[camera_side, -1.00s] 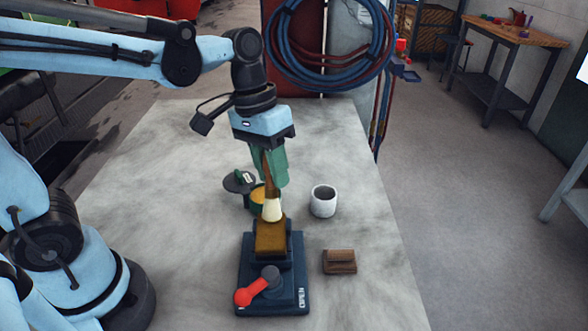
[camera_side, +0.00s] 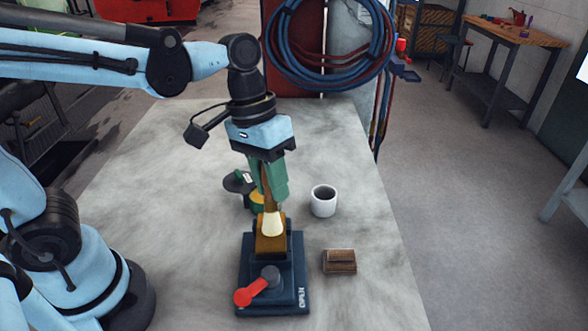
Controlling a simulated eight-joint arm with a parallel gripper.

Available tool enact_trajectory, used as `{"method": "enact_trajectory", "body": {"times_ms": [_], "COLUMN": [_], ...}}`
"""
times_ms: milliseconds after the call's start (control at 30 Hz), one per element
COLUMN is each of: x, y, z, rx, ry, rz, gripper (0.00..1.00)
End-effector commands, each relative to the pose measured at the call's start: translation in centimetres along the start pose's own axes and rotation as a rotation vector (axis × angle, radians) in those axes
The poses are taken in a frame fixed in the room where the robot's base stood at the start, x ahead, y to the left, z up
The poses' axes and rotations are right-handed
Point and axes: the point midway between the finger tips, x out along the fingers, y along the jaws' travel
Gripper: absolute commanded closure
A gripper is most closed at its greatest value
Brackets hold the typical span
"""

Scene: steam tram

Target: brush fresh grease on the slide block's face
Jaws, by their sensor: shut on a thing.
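My gripper (camera_side: 272,182) is shut on a brush (camera_side: 271,222), which hangs down with its pale bristles low. The bristles are at the top of the yellow-brown slide block (camera_side: 271,243) and appear to touch it. The block is held in a dark blue fixture (camera_side: 245,272) with a red-ended lever (camera_side: 252,291) at its front. An open tin with yellow grease (camera_side: 257,199) stands behind, partly hidden by my gripper and the brush.
A dark round lid (camera_side: 238,182) is by the tin. A white cup (camera_side: 323,202) stands right of the brush. A brown wooden-backed block (camera_side: 340,262), perhaps a scrubbing brush, lies right of the fixture. The grey table (camera_side: 375,290) is clear at the right front.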

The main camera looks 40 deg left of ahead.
Motion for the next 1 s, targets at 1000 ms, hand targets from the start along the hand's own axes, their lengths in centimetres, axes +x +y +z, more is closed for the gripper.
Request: {"method": "enact_trajectory", "body": {"times_ms": [1000], "x": [0.5], "y": [2.0], "z": [2.1], "rx": [-0.001], "ry": [0.002], "rz": [-0.001], "gripper": [1.0]}}
